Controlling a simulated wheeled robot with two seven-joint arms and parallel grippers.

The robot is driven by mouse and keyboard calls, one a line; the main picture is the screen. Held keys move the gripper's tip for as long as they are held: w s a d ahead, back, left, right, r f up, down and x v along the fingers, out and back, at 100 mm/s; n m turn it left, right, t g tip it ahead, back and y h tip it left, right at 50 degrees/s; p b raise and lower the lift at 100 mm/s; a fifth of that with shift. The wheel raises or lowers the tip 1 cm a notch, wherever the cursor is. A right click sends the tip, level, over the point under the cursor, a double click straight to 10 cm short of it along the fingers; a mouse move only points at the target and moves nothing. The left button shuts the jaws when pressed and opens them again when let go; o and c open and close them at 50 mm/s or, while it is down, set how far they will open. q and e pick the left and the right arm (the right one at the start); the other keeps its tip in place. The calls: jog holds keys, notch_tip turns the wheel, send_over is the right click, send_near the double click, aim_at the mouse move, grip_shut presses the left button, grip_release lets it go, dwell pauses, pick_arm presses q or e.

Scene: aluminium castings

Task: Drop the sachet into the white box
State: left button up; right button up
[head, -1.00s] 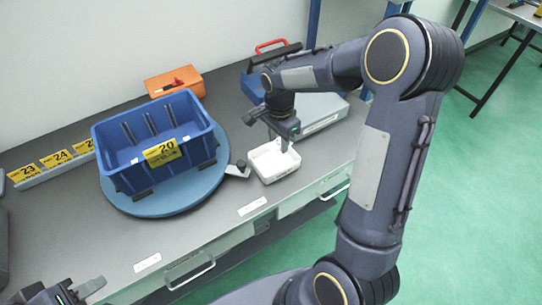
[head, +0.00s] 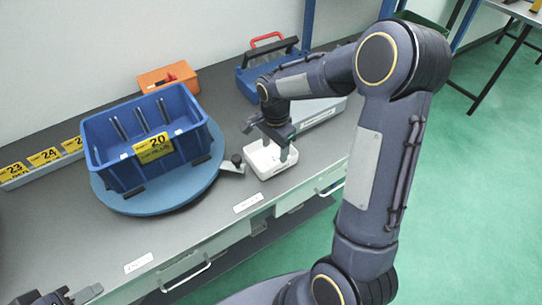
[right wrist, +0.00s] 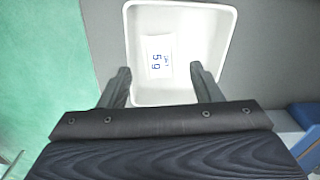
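The white box (head: 262,173) stands near the front edge of the grey bench, right of the blue turntable; it also fills the upper middle of the right wrist view (right wrist: 228,20). The sachet (right wrist: 158,56), white with "5 g" printed on it, shows inside the box walls in the right wrist view, seemingly lying flat on its floor. My right gripper (head: 277,154) is over the box, its fingers apart on either side of the sachet in the wrist view (right wrist: 162,72) and not touching it. My left gripper (head: 78,296) is at the bottom left, fingers apart and empty, partly cut off.
A blue bin (head: 145,165) labelled 20 sits on the round blue turntable (head: 160,205). The bench front left of the box is mostly clear.

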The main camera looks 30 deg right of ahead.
notch_tip(320, 180, up, 8)
dwell(0.7)
jog(key=shift+f, duration=0.1)
jog(key=s+a+r+n+t+y, duration=0.2)
jog(key=s+n, duration=0.5)
jog(key=s, duration=0.4)
jog(key=s+a+r+n+t+y, duration=0.1)
jog(key=s+a+n+t, duration=0.2)
jog(key=s, duration=0.8)
jog(key=a+n, duration=0.2)
jog(key=n, duration=0.2)
jog(key=shift+r+t+y, duration=0.3)
jog(key=shift+r+y, duration=0.05)
jog(key=shift+y, duration=0.05)
